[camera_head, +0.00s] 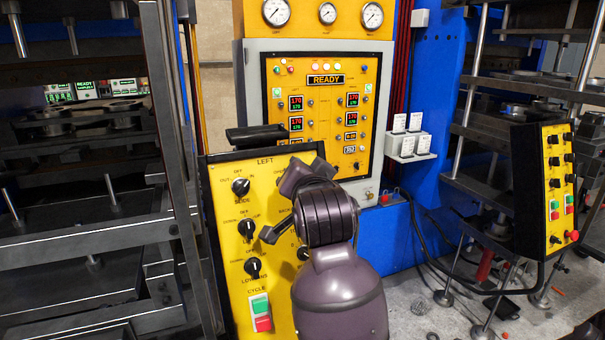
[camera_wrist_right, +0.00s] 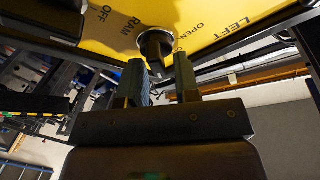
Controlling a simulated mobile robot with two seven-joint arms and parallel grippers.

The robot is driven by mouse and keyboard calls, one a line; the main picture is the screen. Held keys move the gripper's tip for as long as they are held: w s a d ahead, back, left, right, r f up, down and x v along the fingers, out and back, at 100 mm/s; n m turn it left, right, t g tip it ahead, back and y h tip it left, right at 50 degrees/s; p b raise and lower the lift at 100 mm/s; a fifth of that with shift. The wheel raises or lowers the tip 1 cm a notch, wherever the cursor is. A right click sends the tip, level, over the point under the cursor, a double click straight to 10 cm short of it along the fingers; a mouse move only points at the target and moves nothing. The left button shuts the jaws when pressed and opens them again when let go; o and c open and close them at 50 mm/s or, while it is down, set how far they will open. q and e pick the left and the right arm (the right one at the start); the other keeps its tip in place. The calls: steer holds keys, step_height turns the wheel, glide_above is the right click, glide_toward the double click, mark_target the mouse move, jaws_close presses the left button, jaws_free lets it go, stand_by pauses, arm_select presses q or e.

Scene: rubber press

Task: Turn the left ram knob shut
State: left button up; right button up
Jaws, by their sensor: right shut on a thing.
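The yellow LEFT panel (camera_head: 225,215) stands tilted at the centre in the head view. The ram knob (camera_wrist_right: 155,44) is black and round and shows in the right wrist view beside the RAM, OFF and OPEN lettering. My right gripper (camera_wrist_right: 160,70) has its two fingers on either side of this knob and is shut on it. Which way the knob points is not clear. In the head view my right wrist and arm cover the ram knob and the gripper's fingers. My left gripper is in neither view.
The panel's left column carries the slide knob (camera_head: 240,186) and two more black knobs, with green and red cycle buttons (camera_head: 261,312) below. Another knob (camera_head: 302,253) is partly hidden by my arm. Behind stands a control cabinet (camera_head: 318,110); at right, a second yellow panel (camera_head: 559,190).

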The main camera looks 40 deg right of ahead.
steer(key=shift+m+h, duration=0.3)
steer(key=shift+m, duration=0.5)
steer(key=shift+d+m+g, duration=0.1)
steer(key=shift+m+g, duration=0.2)
steer(key=o, duration=0.6)
